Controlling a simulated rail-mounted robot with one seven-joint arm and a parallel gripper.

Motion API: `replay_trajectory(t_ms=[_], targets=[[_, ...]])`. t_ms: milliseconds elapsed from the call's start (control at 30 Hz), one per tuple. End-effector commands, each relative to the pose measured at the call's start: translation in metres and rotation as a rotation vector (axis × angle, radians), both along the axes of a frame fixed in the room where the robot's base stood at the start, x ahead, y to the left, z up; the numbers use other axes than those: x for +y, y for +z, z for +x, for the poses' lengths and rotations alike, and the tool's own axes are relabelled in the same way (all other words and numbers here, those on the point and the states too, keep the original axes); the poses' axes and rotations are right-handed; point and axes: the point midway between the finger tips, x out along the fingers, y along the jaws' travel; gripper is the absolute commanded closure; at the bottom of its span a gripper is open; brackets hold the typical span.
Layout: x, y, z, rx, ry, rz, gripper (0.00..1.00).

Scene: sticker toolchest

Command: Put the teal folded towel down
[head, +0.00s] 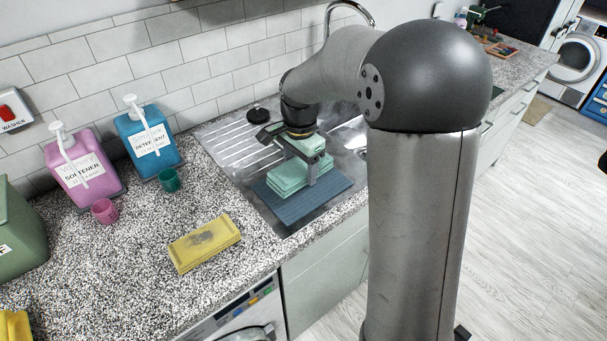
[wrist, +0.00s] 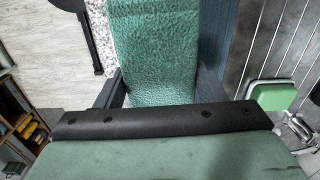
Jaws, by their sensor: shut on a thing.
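My gripper (head: 310,168) points down over the sink's draining area and is shut on a teal folded towel (head: 311,144). In the wrist view the textured teal towel (wrist: 153,45) lies between my two dark fingers (wrist: 160,90). One finger hides part of these layers.
A pink softener jug (head: 85,178), a blue detergent jug (head: 150,148), a pink cup (head: 105,211) and a teal cup (head: 169,180) stand left on the speckled counter.

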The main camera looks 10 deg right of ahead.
Motion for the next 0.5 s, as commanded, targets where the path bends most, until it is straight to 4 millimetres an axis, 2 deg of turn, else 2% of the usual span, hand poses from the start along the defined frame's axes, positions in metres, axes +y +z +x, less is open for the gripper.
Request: replay_trajectory(t_ms=[33, 200, 333, 500], targets=[[0.005, 0.011, -0.010, -0.007, 0.002, 0.000, 0.61], [0.023, 0.029, -0.049, -0.003, 0.002, -0.001, 0.61], [0.033, 0.040, -0.070, -0.002, 0.001, 0.000, 0.61], [0.040, 0.048, -0.086, 0.001, 0.000, 0.000, 0.61]])
